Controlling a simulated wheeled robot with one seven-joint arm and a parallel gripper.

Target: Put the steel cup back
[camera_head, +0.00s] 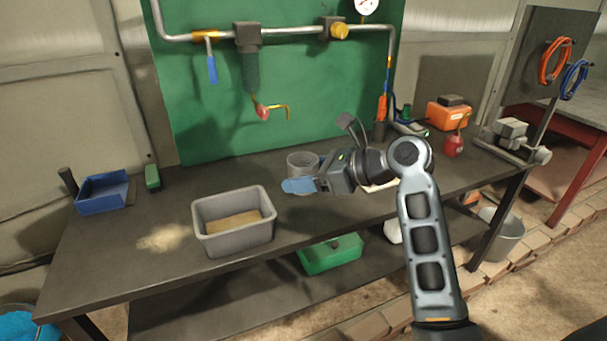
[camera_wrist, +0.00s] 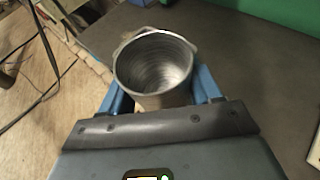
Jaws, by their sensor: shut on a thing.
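The steel cup (camera_head: 302,161) is a grey, round, open-topped vessel above the middle of the dark workbench (camera_head: 120,270). In the wrist view the cup (camera_wrist: 154,68) has ridged inner walls, a thin wire handle at its rim, and looks empty. My gripper (camera_head: 306,178) is shut on the cup, with blue fingers on either side of it; the gripper (camera_wrist: 160,98) also shows in the wrist view. The near finger hides the cup's lower part in the head view, so I cannot tell whether its base touches the bench.
A grey bin (camera_head: 238,246) with tan contents stands left of my gripper, beside spilled powder (camera_head: 165,237). A blue tray (camera_head: 103,194) is farther left. Pipes with a blue-handled valve (camera_head: 212,69) cross the green board (camera_head: 300,90). An orange box (camera_head: 447,116) and red bottle (camera_head: 453,147) stand right.

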